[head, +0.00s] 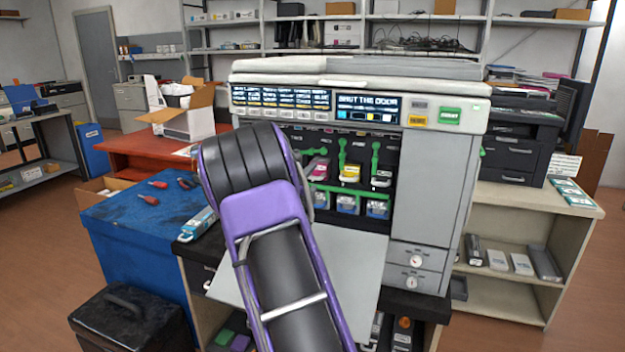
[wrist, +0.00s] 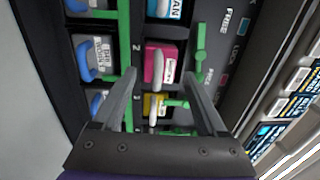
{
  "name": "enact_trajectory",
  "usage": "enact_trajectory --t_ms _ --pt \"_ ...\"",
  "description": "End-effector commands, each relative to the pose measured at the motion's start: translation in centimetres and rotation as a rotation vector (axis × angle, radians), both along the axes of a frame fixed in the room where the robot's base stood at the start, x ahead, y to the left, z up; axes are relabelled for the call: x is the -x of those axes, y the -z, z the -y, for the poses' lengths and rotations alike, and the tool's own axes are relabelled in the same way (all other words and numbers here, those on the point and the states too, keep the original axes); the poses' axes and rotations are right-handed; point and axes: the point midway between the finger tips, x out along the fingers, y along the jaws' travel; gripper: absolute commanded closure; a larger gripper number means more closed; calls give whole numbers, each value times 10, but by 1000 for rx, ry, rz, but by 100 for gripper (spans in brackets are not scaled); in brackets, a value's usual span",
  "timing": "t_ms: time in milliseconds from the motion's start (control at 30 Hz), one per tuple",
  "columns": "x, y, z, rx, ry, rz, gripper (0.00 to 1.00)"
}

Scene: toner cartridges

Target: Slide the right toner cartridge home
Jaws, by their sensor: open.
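In the head view the grey printer (head: 440,170) has an open front with a row of slots. Contact cannot be told. My arm hides the gripper in the head view.
Green levers (wrist: 200,52) stand beside the slots, near FREE and LOCK markings. Blue-handled boxes (head: 348,205) line the row below. The lowered door (head: 355,290) juts out in front. A loose cyan-and-grey cartridge (head: 198,224) lies left of my arm. The display (head: 366,104) appears to read SHUT THE DOOR.

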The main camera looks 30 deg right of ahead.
Motion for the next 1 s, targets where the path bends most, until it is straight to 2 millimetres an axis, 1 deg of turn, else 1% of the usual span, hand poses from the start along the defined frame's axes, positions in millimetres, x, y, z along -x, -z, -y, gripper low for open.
enact_trajectory --t_ms 1000 --pt "31 4 -40 -1 -1 -1 25"
